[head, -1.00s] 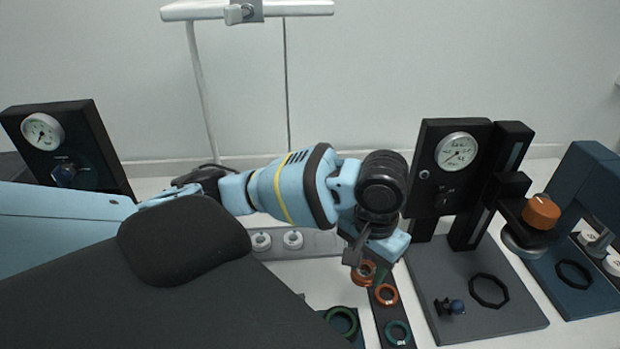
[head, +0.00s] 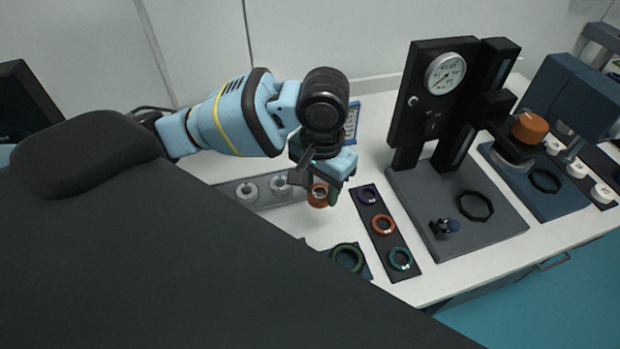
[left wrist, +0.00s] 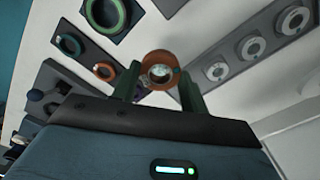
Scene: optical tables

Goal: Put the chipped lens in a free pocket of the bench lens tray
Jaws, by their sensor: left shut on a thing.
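My left gripper (head: 318,180) is shut on an orange-rimmed lens (head: 319,195) and holds it above the white bench. The lens also shows between the two fingers (left wrist: 160,85) in the left wrist view, with a pale mark on its glass. A dark strip tray (head: 372,210) to its right holds purple, orange and teal rings. I cannot tell which of these is the bench lens tray. My right gripper is not in view.
A grey strip (head: 224,188) with white rings lies behind and left of the lens. Bare bench lies between the strips.

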